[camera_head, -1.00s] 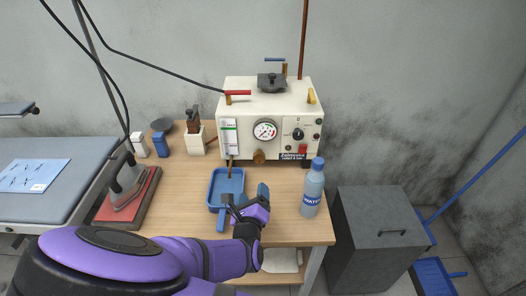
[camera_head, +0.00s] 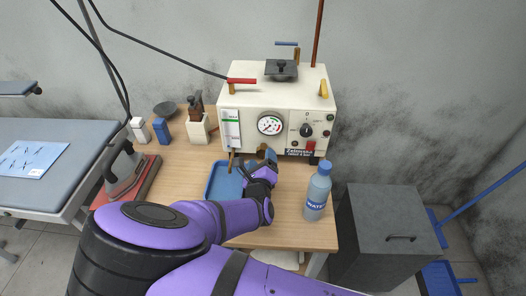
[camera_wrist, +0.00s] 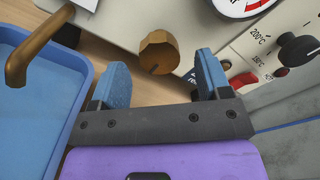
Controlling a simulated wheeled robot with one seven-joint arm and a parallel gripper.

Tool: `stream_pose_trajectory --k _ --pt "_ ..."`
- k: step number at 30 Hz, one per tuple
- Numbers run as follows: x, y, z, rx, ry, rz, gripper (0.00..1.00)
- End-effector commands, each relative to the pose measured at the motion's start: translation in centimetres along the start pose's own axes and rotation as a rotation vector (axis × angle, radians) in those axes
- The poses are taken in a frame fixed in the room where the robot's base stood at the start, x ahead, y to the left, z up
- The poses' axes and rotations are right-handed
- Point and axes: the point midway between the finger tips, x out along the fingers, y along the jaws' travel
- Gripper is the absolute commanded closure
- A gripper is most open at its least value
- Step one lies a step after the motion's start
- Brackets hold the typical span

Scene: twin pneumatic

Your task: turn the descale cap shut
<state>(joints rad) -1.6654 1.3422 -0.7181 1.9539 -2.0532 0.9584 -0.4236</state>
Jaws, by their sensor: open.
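The descale cap is taken to be the ribbed brass knob (camera_wrist: 158,52) low on the front of the cream boiler (camera_wrist: 125,18). In the head view the brass knob (camera_head: 262,149) shows just beyond my gripper and is partly hidden by it. My gripper (camera_head: 258,163) reaches over the table in front of the boiler. In the wrist view my gripper (camera_wrist: 162,76) is open, with its two blue fingers apart and nothing between them. The knob lies just ahead of the fingertips, roughly centred in the gap, and appears apart from both fingers.
A brass spout (camera_wrist: 38,42) hangs over the blue tray (camera_wrist: 70,82), left of the fingers. A water bottle (camera_head: 318,190) stands right of my gripper. The red switch (camera_head: 311,146) and dial (camera_head: 307,130) are right of the knob. An iron (camera_head: 124,168) stands at left.

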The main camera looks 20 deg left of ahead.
Motion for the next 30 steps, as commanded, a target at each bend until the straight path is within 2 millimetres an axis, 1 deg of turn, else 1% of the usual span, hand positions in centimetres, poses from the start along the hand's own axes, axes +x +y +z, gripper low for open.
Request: stream_pose_trajectory --k 1,3,6,9,13,20,21,23,24,26,27,30 --pt "0.9 0.0 -0.1 0.0 0.0 -0.002 0.29" --pt "1.8 0.0 -0.1 -0.001 0.0 0.0 0.29" --pt "2.9 0.0 0.0 0.0 0.0 -0.001 0.29" --pt "3.6 0.0 0.0 0.0 0.0 0.0 0.29" --pt "4.0 0.0 -0.1 0.0 0.001 0.001 0.29" --pt "4.0 0.0 0.0 0.0 0.001 0.0 0.29" --pt "4.0 0.0 0.0 0.0 0.001 0.0 0.39" --pt "4.0 0.0 0.0 0.0 0.0 0.0 0.52" --pt "4.0 0.0 0.0 0.0 0.0 0.0 0.62" --pt "4.0 0.0 0.0 0.0 0.0 0.001 0.75" --pt "4.0 0.0 0.0 0.0 0.0 0.001 0.79" --pt "4.0 0.0 0.0 0.001 0.0 0.001 0.79"
